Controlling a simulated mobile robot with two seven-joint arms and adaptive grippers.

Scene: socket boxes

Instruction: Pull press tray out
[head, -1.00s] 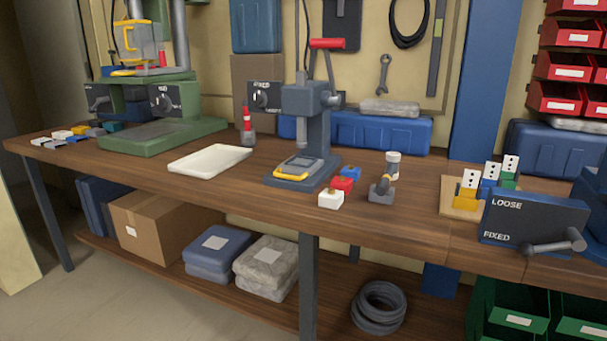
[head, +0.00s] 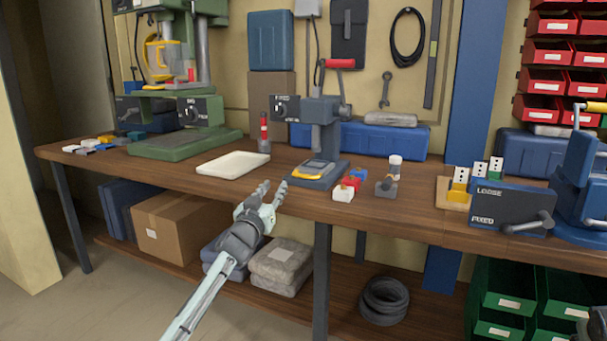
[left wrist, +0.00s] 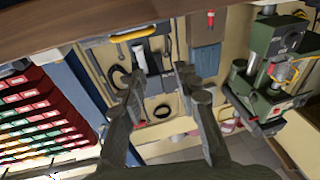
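The press (head: 322,130) stands on the bench, a grey hand press with a red lever handle. Its press tray (head: 308,173), with a yellow front edge, sits on the base under the ram. My left gripper (head: 270,191) is in front of the bench's front edge, left of and nearer than the tray. Its fingers are apart, with nothing between them, and it does not touch the tray. In the left wrist view the open fingers (left wrist: 157,75) point toward the upside-down bench, and a yellow bar (left wrist: 133,35) shows beyond them. A dark part at the head view's lower right corner may be my right gripper.
A white tray (head: 233,164) lies left of the press. White, red and blue blocks (head: 347,187) and a small grey stand (head: 388,180) are close on its right. A LOOSE/FIXED box (head: 510,207) stands farther right. The bench edge (head: 250,188) lies beside my left gripper.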

